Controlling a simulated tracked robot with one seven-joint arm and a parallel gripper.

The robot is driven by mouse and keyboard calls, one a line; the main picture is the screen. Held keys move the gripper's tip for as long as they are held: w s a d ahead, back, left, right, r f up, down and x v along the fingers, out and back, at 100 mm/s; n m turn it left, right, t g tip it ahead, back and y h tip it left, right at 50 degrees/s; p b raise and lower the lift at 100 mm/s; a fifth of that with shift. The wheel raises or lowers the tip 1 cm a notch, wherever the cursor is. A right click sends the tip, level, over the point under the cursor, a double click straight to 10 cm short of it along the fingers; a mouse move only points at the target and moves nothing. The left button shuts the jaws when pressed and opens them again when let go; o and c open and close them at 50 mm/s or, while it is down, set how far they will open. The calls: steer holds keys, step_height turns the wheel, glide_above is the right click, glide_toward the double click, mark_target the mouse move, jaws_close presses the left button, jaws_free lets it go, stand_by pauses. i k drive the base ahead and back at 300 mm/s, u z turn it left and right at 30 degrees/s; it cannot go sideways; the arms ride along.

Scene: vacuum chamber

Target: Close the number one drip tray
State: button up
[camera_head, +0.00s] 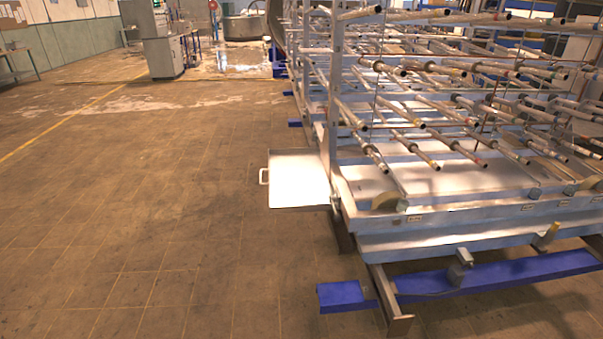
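A pale, flat drip tray (298,182) sticks out to the left from the lower side of a large metal rack (440,212). Its surface is bright and looks empty. A small white handle (263,176) is on its left edge. The tray's right side meets the rack frame near an upright post. I cannot read a number on it. My gripper is not in view.
Many horizontal rods (440,150) project from the rack. A blue floor beam (500,279) runs under its front end. Open tiled floor (150,220) lies left of the tray. A grey cabinet (160,45) stands far back.

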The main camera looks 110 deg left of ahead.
mark_target(299, 182)
steer(key=u, duration=0.9)
steer(key=i, duration=0.2)
steer(key=u, duration=3.3)
steer(key=i, duration=1.2)
steer(key=z, duration=0.4)
